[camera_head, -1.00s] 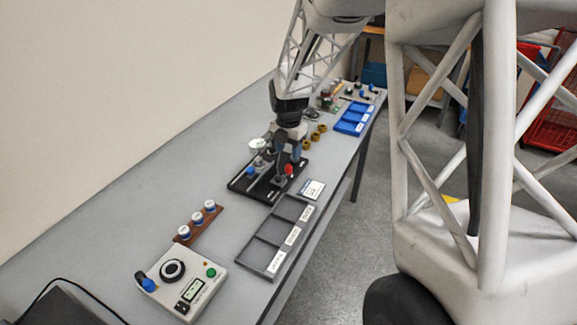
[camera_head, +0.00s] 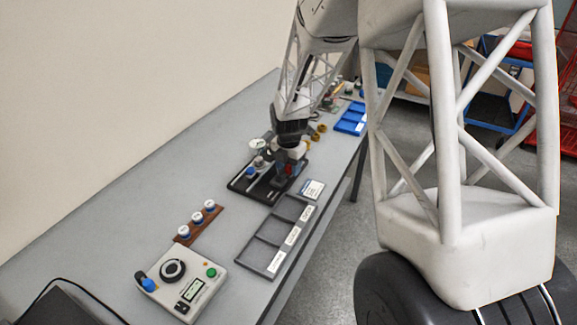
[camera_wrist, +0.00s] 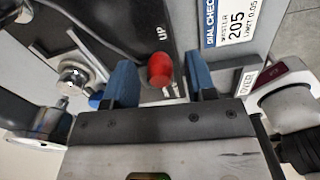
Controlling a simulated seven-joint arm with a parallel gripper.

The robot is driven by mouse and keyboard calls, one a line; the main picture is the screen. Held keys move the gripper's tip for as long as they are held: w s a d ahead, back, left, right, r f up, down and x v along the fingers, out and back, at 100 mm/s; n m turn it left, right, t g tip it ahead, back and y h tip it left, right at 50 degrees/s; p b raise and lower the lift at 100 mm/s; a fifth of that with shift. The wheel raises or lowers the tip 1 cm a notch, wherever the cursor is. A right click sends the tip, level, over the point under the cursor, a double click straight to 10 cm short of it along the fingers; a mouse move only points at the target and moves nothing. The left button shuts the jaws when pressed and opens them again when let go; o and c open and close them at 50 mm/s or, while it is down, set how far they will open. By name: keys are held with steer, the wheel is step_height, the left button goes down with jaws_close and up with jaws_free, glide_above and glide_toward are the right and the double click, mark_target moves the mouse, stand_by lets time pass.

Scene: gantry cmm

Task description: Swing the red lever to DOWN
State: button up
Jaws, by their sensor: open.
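The red lever's knob (camera_wrist: 161,69) shows in the wrist view between the two blue fingers of my open gripper (camera_wrist: 162,78). I cannot tell whether either finger touches it. An "UP" label is printed on the black base plate (camera_wrist: 120,25) just beyond the knob. In the head view my gripper (camera_head: 287,168) is low over the right part of the black base plate (camera_head: 240,188). A little red of the lever (camera_head: 290,170) shows there, mostly hidden by the gripper. The DOWN mark is not visible.
A blue knob (camera_head: 250,173) and a dial gauge (camera_head: 257,144) stand on the plate's left side. A white label card (camera_head: 312,189) and a grey divided tray (camera_head: 262,258) lie in front. A control box (camera_head: 178,280) and a brown rack (camera_head: 200,222) are nearer; bare table lies between.

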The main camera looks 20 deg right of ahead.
steer(key=c, duration=0.9)
